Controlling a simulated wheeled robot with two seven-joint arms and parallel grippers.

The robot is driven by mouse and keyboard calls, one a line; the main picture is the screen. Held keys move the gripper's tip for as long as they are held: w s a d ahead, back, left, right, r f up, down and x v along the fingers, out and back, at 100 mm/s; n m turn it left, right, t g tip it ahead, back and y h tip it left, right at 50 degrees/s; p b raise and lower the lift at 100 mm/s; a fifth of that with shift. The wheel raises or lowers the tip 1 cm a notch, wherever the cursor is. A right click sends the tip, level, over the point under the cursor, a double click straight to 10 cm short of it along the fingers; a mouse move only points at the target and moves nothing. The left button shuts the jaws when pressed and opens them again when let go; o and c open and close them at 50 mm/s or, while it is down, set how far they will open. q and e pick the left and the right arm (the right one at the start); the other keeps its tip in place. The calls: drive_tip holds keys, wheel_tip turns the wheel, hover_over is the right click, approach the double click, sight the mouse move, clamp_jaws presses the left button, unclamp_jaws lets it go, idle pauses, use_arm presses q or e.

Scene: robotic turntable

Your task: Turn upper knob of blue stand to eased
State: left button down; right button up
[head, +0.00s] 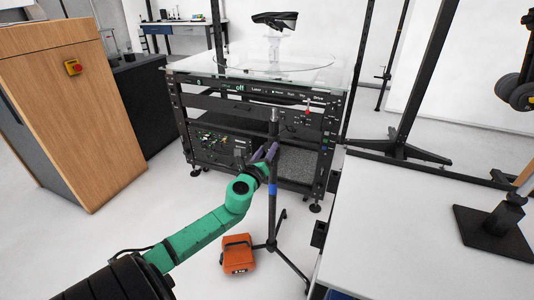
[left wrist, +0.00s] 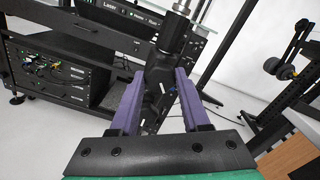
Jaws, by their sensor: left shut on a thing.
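The blue stand (head: 272,215) is a dark upright pole on splayed legs, with a blue band around its middle. It stands in front of the black equipment rack. My left gripper (head: 268,153), with purple fingers on a green arm, is at the pole's upper part, above the blue band. In the left wrist view, its two fingers (left wrist: 160,82) sit either side of a dark part of the stand (left wrist: 160,68), at the upper knob, and are shut on it. The knob's exact outline and setting are hard to make out, dark and partly hidden by the fingers. My right gripper is out of view.
The black rack (head: 215,150) with a glass top stands close behind the pole. An orange bag (head: 238,254) lies on the floor by the stand's legs. A white table (head: 420,235) is at the right, a wooden cabinet (head: 60,110) at the left.

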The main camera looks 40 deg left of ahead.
use_arm(q)
drive_tip(key=n, duration=0.4)
drive_tip(key=shift+f+n+b, duration=0.1)
drive_tip(key=shift+n+b, duration=0.3)
drive_tip(key=n, duration=0.2)
drive_tip(key=shift+n, duration=1.8)
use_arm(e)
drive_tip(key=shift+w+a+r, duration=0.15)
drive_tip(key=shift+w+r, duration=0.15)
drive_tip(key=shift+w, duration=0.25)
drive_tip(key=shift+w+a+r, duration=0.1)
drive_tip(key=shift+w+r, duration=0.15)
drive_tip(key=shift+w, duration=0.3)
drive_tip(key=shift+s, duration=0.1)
use_arm(q)
drive_tip(key=shift+c, duration=1.9)
unclamp_jaws()
